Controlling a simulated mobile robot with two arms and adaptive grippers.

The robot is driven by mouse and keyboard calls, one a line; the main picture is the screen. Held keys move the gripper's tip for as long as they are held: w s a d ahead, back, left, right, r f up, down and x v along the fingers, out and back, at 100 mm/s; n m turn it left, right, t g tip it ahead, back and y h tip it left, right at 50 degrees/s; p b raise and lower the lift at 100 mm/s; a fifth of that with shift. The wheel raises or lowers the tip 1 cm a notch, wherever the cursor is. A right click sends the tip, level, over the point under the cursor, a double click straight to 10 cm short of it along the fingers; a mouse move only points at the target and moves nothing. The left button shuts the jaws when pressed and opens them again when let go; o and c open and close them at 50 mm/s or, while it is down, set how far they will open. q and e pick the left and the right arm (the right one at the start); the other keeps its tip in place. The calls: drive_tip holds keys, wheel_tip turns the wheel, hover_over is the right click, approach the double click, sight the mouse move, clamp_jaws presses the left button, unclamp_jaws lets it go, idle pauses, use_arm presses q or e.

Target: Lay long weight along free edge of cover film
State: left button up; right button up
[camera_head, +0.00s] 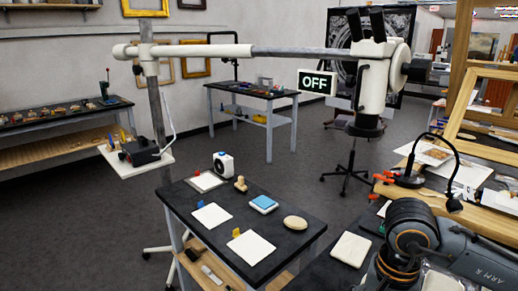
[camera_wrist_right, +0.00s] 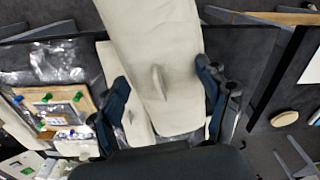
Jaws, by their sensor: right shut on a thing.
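In the right wrist view a long, cream, flat weight (camera_wrist_right: 150,35) with a small raised grip on its face lies between the fingers of my right gripper (camera_wrist_right: 163,76), which is shut on it. A second cream piece (camera_wrist_right: 108,62) shows partly behind it. Clear, shiny cover film (camera_wrist_right: 50,62) lies to the left, beside a wooden board; the weight is apart from the visible film. Its free edge is hard to make out. In the head view a cream pad (camera_head: 351,248) shows left of my right arm; I cannot tell whether it is the held weight. My left gripper is out of view.
The wooden board (camera_wrist_right: 62,108) carries a fragment and several green-topped items. A dark table (camera_head: 290,242) holds white sheets, a blue-topped block (camera_head: 263,203) and a round cream pad (camera_head: 295,222). A black lamp (camera_head: 453,170) arches over the right bench. A microscope boom crosses above.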

drive_tip(key=a+f+n, duration=0.1)
drive_tip(key=n, duration=0.1)
drive_tip(key=s+a+f+n, duration=0.1)
drive_tip(key=a+f+n, duration=0.1)
drive_tip(key=n, duration=0.1)
drive_tip(key=shift+s+a+f+n, duration=0.2)
drive_tip(key=shift+s+a+n, duration=0.1)
drive_tip(key=shift+a, duration=0.1)
drive_tip(key=shift+s+a+f+n, duration=0.25)
drive_tip(key=shift+a+f+n, duration=0.2)
drive_tip(key=shift+n, duration=0.25)
